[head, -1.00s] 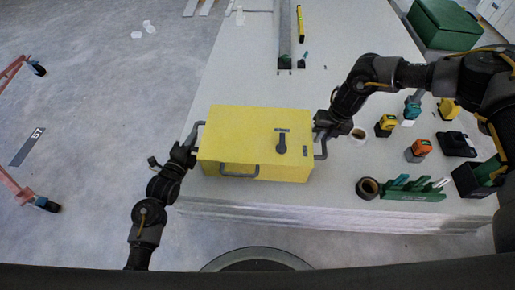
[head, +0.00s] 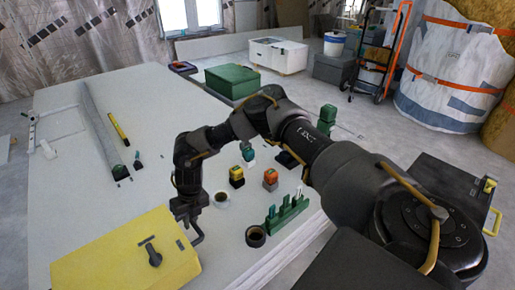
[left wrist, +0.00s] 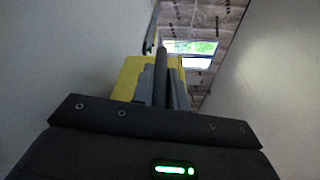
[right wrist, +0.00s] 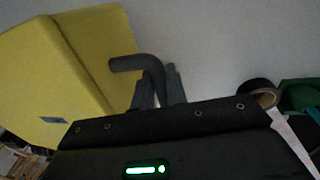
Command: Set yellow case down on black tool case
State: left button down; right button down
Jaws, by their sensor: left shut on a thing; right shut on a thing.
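The yellow case (head: 125,258) is at the lower left of the head view, over the front of the white table, partly cut off. I cannot tell whether it touches the table. My right gripper (head: 190,217) is shut on its dark side handle (right wrist: 128,63). A black case (head: 447,183) with a yellow handle, apparently the black tool case, is low at the right, partly behind my right arm.
A hand truck (head: 385,55) and white bulk bag (head: 447,75) stand behind. Floor around the black case looks partly clear.

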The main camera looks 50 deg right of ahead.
aim_at(436, 190)
jog(key=k, duration=1.65)
jog(key=z, duration=3.95)
jog(key=i, duration=1)
